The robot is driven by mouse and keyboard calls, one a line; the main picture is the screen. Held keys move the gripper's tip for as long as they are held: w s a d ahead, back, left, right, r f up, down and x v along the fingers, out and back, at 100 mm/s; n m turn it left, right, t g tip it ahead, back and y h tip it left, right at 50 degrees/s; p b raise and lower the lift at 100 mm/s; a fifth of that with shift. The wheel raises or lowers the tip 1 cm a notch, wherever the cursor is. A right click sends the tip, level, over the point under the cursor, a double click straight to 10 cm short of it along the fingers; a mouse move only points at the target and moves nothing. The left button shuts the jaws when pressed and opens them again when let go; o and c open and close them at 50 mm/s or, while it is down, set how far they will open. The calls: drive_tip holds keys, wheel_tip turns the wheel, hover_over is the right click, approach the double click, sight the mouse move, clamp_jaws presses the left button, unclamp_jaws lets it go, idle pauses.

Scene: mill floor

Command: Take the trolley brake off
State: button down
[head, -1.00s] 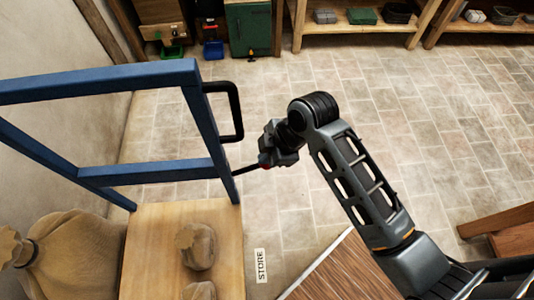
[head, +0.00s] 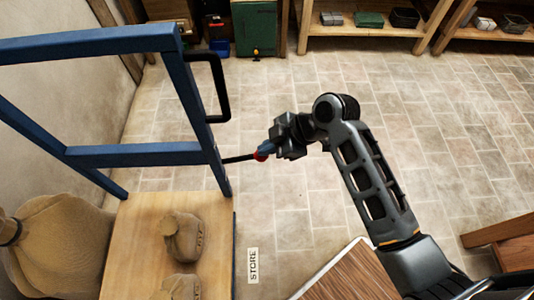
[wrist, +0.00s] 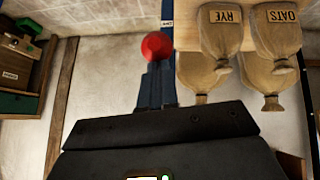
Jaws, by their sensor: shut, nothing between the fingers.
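The trolley has a blue frame (head: 120,154) and a wooden deck (head: 140,240), at the left of the head view. A dark brake lever (head: 238,159) sticks out to the right from its upright and ends in a red knob (head: 261,155). In the wrist view the red knob (wrist: 157,46) is just beyond the shut fingertips (wrist: 157,66). I cannot tell whether they touch it.
Sacks lie on the deck, one at its middle (head: 184,238); the wrist view shows sacks marked RYE (wrist: 224,40) and OATS (wrist: 280,40). A black handle loop (head: 224,90) is above the lever. Open floor extends behind my arm.

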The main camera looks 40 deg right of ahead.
wheel_tip(320, 180, down, 11)
drive_tip(key=s+d+t+y+b, duration=0.1)
drive_tip(key=t+y+b, duration=0.4)
drive_tip(key=b, duration=1.4)
drive_tip(key=shift+d+f+m+y, duration=0.15)
drive_tip(key=shift+d+m+y, duration=0.15)
drive_tip(key=shift+y, duration=0.2)
drive_tip(key=shift+a+f+b, duration=0.1)
drive_tip(key=shift+a+b, duration=0.05)
drive_tip(key=shift+b, duration=0.2)
